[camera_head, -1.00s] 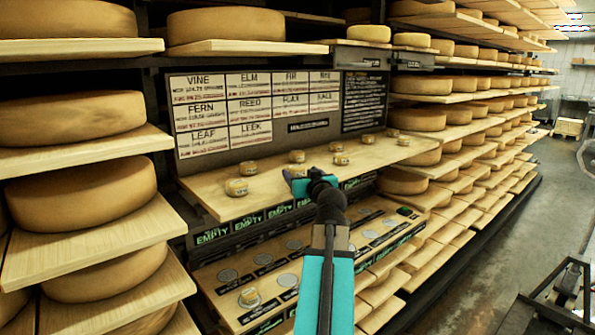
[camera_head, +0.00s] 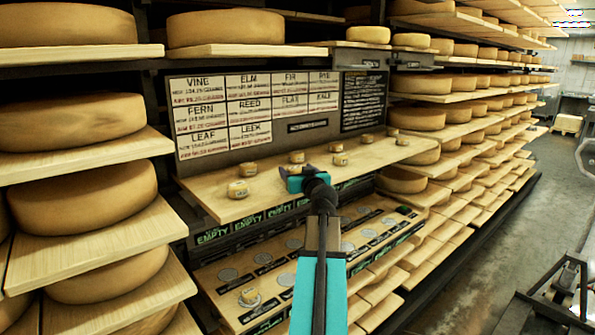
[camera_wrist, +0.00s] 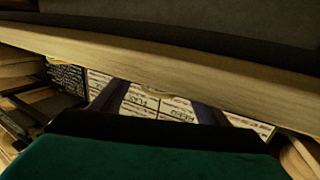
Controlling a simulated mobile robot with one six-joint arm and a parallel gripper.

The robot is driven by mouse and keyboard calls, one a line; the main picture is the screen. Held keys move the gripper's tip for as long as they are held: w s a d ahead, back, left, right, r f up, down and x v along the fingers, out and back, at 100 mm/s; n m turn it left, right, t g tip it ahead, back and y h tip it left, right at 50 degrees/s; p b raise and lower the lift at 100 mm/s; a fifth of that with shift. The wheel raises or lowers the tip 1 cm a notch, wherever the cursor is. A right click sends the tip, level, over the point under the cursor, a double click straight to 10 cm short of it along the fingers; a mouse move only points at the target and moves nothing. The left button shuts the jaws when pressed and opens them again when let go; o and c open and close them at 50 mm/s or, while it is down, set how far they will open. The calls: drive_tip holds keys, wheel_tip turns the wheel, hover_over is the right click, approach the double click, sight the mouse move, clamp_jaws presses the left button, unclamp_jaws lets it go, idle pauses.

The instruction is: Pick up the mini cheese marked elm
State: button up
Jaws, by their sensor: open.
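Several mini cheeses stand on the wooden shelf below the sign board, among them a front left one (camera_head: 237,189), one behind it (camera_head: 248,169), a middle one (camera_head: 297,157) and a pair further right (camera_head: 340,159). Their marks are too small to read, so I cannot tell which is elm. My gripper (camera_head: 290,182) is at the shelf's front edge, to the right of the front left cheese and nearer than the middle one. It is open, and no cheese shows between its fingers. In the wrist view, the dark fingers (camera_wrist: 158,103) point towards the shelf edge and the inverted board.
The sign board (camera_head: 258,110) lists names, including ELM. The wooden shelf (camera_head: 212,200) has bare wood around the cheeses. Large wheels on racks stand at left and right.

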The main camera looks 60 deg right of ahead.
sight(296, 168)
drive_tip(key=shift+w+d, duration=0.15)
drive_tip(key=shift+w, duration=0.05)
idle(0.5)
drive_tip(key=c, duration=1.2)
drive_tip(key=shift+r, duration=0.15)
drive_tip(key=shift+r+b, duration=0.5)
drive_tip(key=shift+r, duration=1)
drive_tip(key=shift+s+r, duration=0.1)
drive_tip(key=w+a+b+v, duration=0.1)
drive_tip(key=b+v, duration=0.2)
drive_tip(key=v, duration=0.4)
drive_tip(key=w+a+b+v, duration=0.1)
drive_tip(key=b+v, duration=0.3)
drive_tip(key=v, duration=0.4)
drive_tip(key=shift+a+r, duration=0.4)
drive_tip(key=shift+r, duration=0.05)
